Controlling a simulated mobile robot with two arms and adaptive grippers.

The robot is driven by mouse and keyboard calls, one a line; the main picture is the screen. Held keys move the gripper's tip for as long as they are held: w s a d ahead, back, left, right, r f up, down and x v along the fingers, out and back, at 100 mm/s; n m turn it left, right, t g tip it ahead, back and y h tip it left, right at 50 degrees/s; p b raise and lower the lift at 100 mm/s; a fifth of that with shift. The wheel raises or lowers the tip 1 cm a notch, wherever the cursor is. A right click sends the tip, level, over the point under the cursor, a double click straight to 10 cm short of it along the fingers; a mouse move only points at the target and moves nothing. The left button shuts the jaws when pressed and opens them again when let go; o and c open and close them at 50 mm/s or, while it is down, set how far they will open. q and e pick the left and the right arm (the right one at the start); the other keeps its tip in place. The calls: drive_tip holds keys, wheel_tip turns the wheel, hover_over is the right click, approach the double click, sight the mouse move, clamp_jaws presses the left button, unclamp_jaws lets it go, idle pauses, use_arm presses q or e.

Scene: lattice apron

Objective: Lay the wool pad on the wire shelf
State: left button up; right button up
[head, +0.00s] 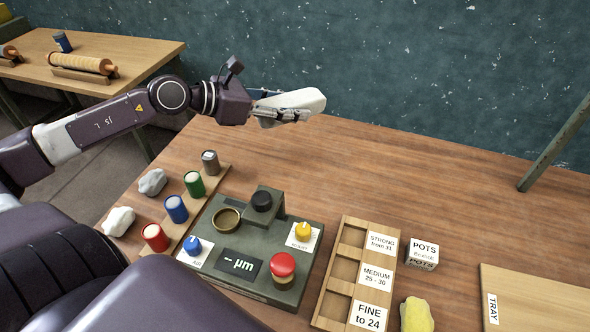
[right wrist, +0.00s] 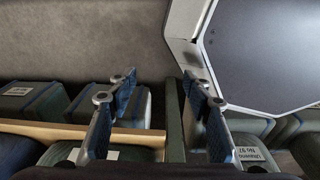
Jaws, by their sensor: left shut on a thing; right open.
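An off-white rounded pad (head: 312,99), which looks like the wool pad, is in my left gripper (head: 296,114) in the head view. The left gripper is shut on it above the far edge of the wooden bench, near the teal wall. The fingers hide part of the pad. My right gripper (right wrist: 160,98) shows in the right wrist view, open and empty, its two fingers wide apart. I see no wire shelf in either view.
On the bench stand a grey-green device (head: 240,283), a row of coloured pots (head: 176,209), pale lumps (head: 152,182), a sorting rack (head: 328,306), a yellow pad (head: 417,316) and a tray (head: 545,300). Dark green boxes (right wrist: 60,102) lie beyond the right gripper. The bench's back middle is clear.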

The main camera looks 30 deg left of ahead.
use_arm(q)
drive_tip(key=b, duration=0.1)
hover_over(291, 173)
wheel_tip(291, 173, down, 7)
wheel_tip(291, 173, down, 7)
drive_tip(key=shift+a+f+b, duration=0.1)
drive_tip(key=shift+b, duration=0.35)
drive_tip(key=shift+f, duration=0.7)
wheel_tip(291, 173, down, 3)
drive_tip(key=shift+f, duration=0.2)
use_arm(e)
drive_tip(key=shift+g, duration=0.3)
drive_tip(key=s+f, duration=0.1)
drive_tip(key=s, duration=0.1)
drive_tip(key=s+f, duration=0.1)
drive_tip(key=s, duration=0.1)
drive_tip(key=shift+a+f, duration=0.2)
drive_tip(key=shift+f, duration=0.15)
use_arm(q)
drive_tip(key=shift+b, duration=0.3)
use_arm(e)
drive_tip(key=shift+f, duration=0.1)
